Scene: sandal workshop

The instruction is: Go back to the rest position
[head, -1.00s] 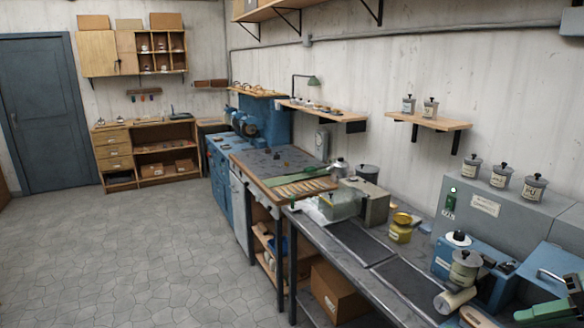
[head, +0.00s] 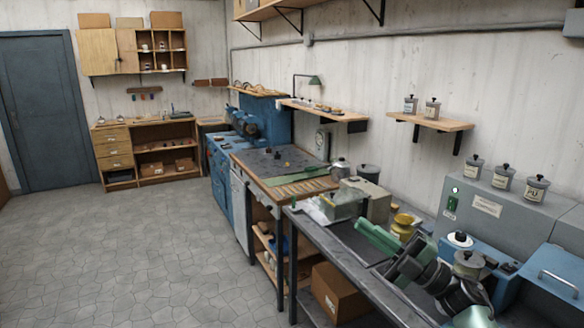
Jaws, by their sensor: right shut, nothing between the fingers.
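My right gripper (head: 368,230) reaches in from the lower right, over the long grey bench (head: 318,230). Its green fingers are together with nothing between them, and they point to the upper left. It is just left of the yellow pot (head: 403,220), whose lower part the gripper and wrist partly cover. My dark wrist and forearm hide part of the bench's near right end. My left gripper is not in view.
A grey lidded pot (head: 468,263) and a blue device (head: 449,248) stand close to my right forearm. A clear-sided box (head: 342,204) sits beyond the gripper. A grey machine (head: 490,212) with lidded pots stands at right. The tiled floor (head: 150,260) at left is clear.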

